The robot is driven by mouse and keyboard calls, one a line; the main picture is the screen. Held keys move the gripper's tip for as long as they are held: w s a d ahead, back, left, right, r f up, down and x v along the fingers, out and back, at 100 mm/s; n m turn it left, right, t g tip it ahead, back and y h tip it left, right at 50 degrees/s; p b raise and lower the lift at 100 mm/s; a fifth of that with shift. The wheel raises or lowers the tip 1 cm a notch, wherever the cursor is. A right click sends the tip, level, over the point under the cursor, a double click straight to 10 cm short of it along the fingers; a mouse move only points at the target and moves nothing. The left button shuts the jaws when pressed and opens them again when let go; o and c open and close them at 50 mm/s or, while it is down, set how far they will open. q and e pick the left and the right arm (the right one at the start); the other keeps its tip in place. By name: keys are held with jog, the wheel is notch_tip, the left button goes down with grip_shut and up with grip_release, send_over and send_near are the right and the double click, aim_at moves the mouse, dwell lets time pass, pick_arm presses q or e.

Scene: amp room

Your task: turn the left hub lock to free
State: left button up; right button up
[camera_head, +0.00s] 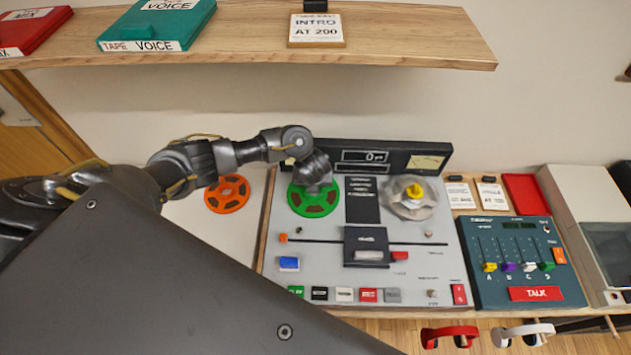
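My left arm comes in from the left, and its gripper (318,188) points down over the middle of the green reel (297,203) on the left of the tape machine (262,262). The left hub lock is hidden behind the gripper, so I cannot see how it is turned. The fingertips are also hidden, and I cannot tell whether they are open or shut or touch anything. The right hub carries a pale grey reel (405,210) with a yellow lock (415,191) at its centre. My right gripper is not in view.
An orange reel (240,192) lies left of the machine. A meter panel (400,157) stands behind the reels. A blue mixer (485,240) with coloured faders is at the right. A wooden shelf (400,40) with tape boxes overhangs the back. Red headphones (450,335) hang at the front.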

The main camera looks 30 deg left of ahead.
pick_arm(q)
jog(key=shift+w+r, duration=0.15)
jog(key=o, duration=1)
jog(key=shift+d, duration=0.1)
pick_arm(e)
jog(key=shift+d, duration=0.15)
